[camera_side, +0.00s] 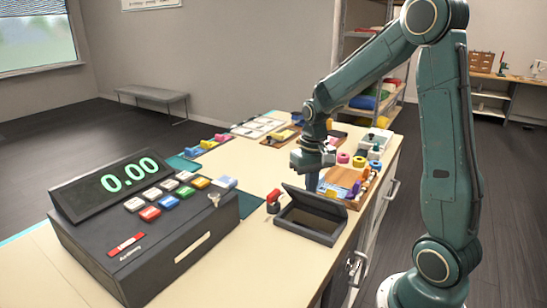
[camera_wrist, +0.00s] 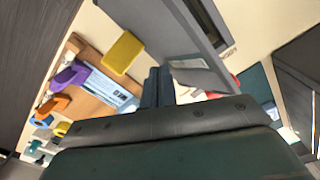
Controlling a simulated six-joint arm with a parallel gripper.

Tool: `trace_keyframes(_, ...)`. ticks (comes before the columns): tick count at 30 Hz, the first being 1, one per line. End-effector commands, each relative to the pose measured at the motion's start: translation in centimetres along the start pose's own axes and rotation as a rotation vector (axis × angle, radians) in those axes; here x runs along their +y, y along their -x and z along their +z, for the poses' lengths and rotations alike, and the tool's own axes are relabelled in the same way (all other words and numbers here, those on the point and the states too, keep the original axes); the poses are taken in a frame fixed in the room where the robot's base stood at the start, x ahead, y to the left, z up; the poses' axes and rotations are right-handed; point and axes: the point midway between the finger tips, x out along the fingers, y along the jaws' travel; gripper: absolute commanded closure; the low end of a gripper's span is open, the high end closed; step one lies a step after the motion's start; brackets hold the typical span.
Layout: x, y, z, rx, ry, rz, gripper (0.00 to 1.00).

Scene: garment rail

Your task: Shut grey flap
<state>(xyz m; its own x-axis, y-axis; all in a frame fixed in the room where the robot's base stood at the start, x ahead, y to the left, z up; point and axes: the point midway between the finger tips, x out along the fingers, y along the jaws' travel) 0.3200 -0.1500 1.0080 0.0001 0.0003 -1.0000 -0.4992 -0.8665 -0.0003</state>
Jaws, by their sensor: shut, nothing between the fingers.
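The grey flap (camera_side: 316,204) is the lid of a small dark grey box (camera_side: 308,236) on the counter. It stands open, tilted up from the box's far edge, and the box's inside shows and looks empty. My gripper (camera_side: 312,186) is shut and empty, pointing down just behind the raised flap. The flap hides the fingertips in the side view. In the wrist view the fingers (camera_wrist: 158,88) are together, close to the grey flap (camera_wrist: 165,25); I cannot tell whether they touch it.
A red-topped stamp-like object (camera_side: 273,200) stands left of the box. A black cash register (camera_side: 150,225) fills the left front. A wooden tray (camera_side: 338,180) with coloured pieces lies right of my gripper. A yellow block (camera_wrist: 122,52) shows near the fingers. Counter in front of the box is narrow.

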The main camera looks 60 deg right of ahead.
Motion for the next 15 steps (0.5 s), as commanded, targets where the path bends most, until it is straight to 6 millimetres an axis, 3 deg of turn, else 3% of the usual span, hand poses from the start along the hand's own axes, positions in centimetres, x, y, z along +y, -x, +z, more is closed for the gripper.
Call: trace_keyframes(15, 0.1, 1.6, -0.1, 0.002, -0.001, 0.0, 1.0)
